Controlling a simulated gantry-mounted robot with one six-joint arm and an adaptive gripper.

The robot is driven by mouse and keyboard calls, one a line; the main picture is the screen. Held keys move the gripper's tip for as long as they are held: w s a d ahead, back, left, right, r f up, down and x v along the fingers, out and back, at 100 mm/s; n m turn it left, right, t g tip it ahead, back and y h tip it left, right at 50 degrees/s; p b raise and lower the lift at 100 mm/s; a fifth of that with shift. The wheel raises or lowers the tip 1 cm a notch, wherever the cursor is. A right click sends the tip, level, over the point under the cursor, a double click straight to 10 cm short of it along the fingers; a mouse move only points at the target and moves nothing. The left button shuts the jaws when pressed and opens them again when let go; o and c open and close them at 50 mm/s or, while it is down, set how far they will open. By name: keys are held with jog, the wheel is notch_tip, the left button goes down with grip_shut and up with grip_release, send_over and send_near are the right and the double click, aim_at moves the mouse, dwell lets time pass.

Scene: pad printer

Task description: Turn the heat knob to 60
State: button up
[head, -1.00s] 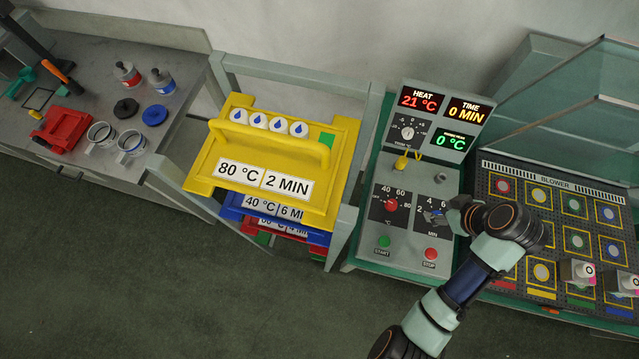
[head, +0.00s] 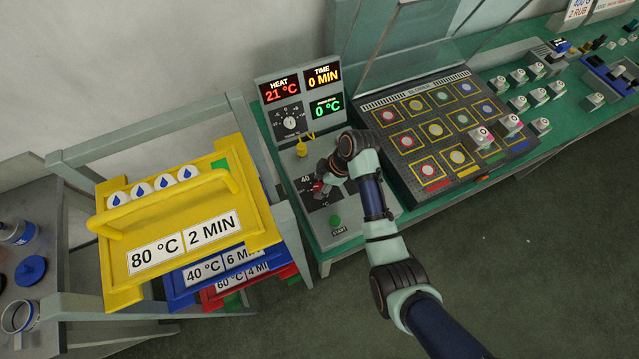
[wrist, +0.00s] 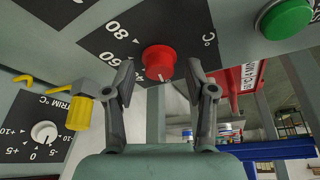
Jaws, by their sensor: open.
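The red heat knob (wrist: 158,62) sits on a black dial plate (wrist: 95,42) in the wrist view, between the two fingers of my gripper (wrist: 158,84). The fingers are open, one on each side, and I cannot tell whether either touches it. The labels 60 and 80 show on the plate; the 40 (head: 305,178) shows in the head view. A small pale mark shows low on the knob in the wrist view. In the head view my gripper (head: 323,181) covers most of the knob. The heat display (head: 281,90) reads 21 °C.
The green start button (wrist: 286,18) is upper right. A yellow 80 °C tray (head: 130,225) stands left of the panel; the blower grid (head: 400,140) lies right.

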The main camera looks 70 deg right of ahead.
jog(key=shift+f, duration=0.15)
grip_shut()
